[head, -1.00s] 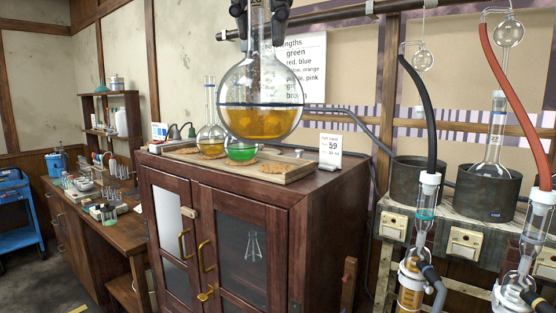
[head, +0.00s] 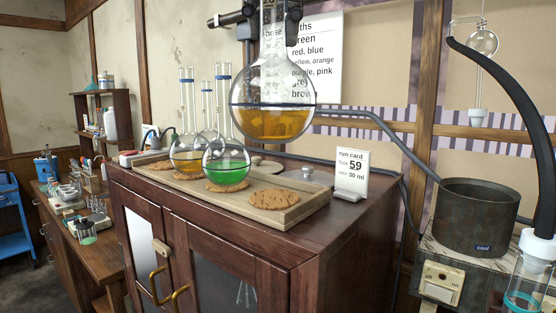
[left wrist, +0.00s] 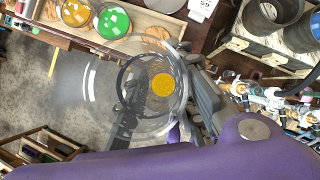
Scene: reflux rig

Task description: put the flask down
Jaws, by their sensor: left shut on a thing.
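My left gripper (head: 268,14) is shut on the neck of a round-bottomed flask (head: 273,92) with amber liquid. The flask hangs upright in the air. In the head view it appears above the right part of the wooden tray (head: 290,219); the gap below it is hard to judge. A bare cork ring (head: 273,199) lies at the tray's right end. In the left wrist view I look down on the held flask (left wrist: 162,86) between the gripper fingers (left wrist: 165,102). My right gripper is not in view.
A green-liquid flask (head: 227,168) and a yellow-liquid flask (head: 187,158) stand on the tray, with another long neck behind. A second bare ring (head: 159,165) lies front left. A run card (head: 351,174) stands right of the tray. A dark pot (head: 476,220) is farther right.

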